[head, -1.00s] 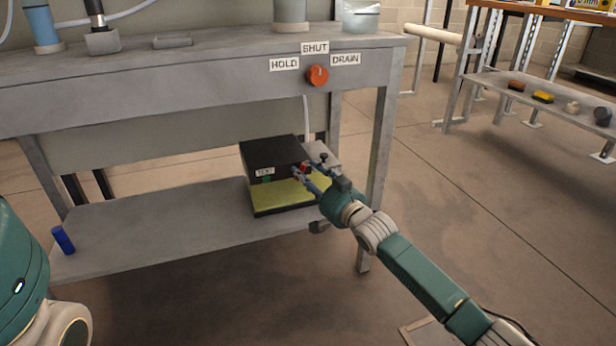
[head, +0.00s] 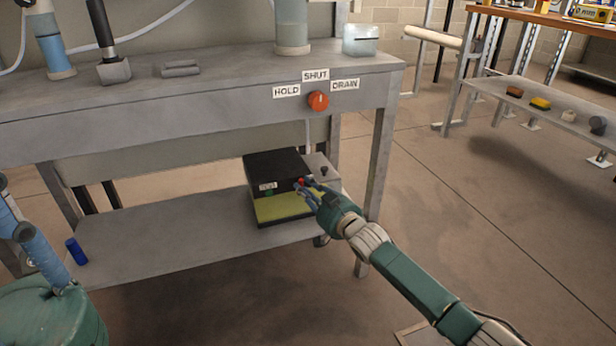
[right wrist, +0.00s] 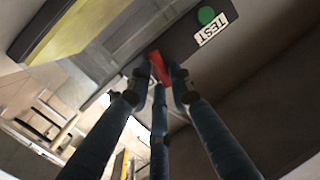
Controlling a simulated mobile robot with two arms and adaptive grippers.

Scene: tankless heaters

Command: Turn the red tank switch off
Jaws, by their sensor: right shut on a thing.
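The red switch (head: 301,182) sits on the front of a black box (head: 275,164) with a yellow lower panel, on the workbench's lower shelf. In the right wrist view the red switch (right wrist: 159,68) shows as a tilted lever between my fingertips. My right gripper (head: 306,187) reaches in from the right and is shut on the switch; its fingers partly cover it in the head view. A green button and a TEST label (right wrist: 211,30) are beside it. My left gripper (head: 32,245) shows only in part at the lower left, its blue finger links apart from the box.
An orange-red knob (head: 318,101) with HOLD, SHUT and DRAIN labels is on the bench front above. A grey unit with a small black knob (head: 323,171) adjoins the box. The floor at right is open.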

